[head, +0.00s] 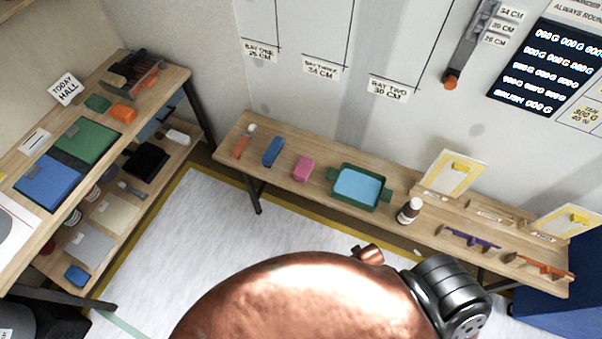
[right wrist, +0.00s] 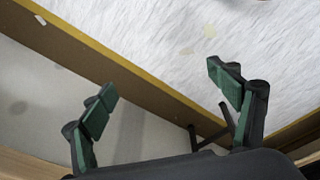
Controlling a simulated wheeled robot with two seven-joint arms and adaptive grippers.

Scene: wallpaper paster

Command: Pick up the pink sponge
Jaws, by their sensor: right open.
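The pink sponge (head: 303,168) lies on the long wooden bench (head: 325,172) along the back wall, in the head view. It sits between a blue block (head: 273,151) on its left and a green tray with a light blue inside (head: 358,188) on its right. My right gripper (right wrist: 160,84) shows in the right wrist view, its two green-padded fingers wide apart with nothing between them. The sponge is not visible in the right wrist view. Neither gripper's fingers can be made out in the head view, and my left gripper is not seen.
A brown bottle (head: 409,211) stands right of the tray. A two-level shelf (head: 170,88) with several items stands at the left. The pale floor (head: 200,235) before the bench is clear. A bench leg (right wrist: 226,115) shows beyond my right fingers.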

